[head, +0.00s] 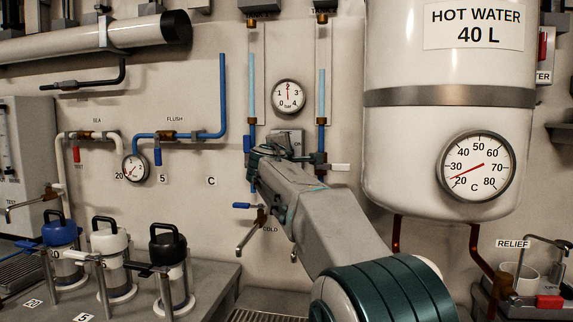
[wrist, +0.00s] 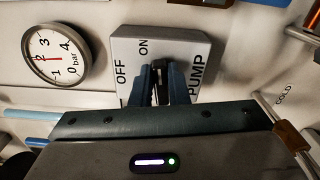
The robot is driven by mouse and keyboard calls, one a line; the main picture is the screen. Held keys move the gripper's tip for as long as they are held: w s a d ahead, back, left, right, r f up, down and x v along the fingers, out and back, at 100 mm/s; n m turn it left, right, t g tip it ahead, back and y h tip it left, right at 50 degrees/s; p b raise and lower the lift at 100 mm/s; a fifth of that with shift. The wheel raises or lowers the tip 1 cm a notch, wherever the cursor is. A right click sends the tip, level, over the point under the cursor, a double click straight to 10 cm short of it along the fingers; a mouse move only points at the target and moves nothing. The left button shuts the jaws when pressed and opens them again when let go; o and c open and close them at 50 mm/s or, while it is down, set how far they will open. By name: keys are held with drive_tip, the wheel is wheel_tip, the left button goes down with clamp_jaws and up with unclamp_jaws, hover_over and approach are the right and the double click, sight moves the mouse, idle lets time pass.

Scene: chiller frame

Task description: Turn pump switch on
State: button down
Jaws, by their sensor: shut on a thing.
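The pump switch is a grey box (wrist: 185,47) in the wrist view, marked OFF, ON and PUMP. Its dark lever (wrist: 160,85) shows between my fingers. My gripper (wrist: 160,90) is shut on this lever, in front of the box face. The fingers hide most of the lever, so I cannot tell its exact position. In the head view, the box (head: 291,135) shows only in part behind my gripper (head: 272,150), below the round bar gauge.
The bar gauge (head: 289,96) reads about 2; it also shows in the wrist view (wrist: 57,57). Blue pipes (head: 223,95) and a blue-handled valve (head: 250,206) are near my arm. The hot water tank (head: 450,150) stands close on the right. Canisters (head: 110,250) stand lower left.

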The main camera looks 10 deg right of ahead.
drive_tip(key=shift+f+m+b, duration=0.1)
drive_tip(key=shift+m+b, duration=0.55)
drive_tip(key=shift+m, duration=0.25)
drive_tip(key=c, duration=1.4)
unclamp_jaws()
drive_tip(key=b+v, duration=0.2)
drive_tip(key=v, duration=1.1)
drive_tip(key=shift+s+a, duration=0.2)
drive_tip(key=shift+s, duration=0.15)
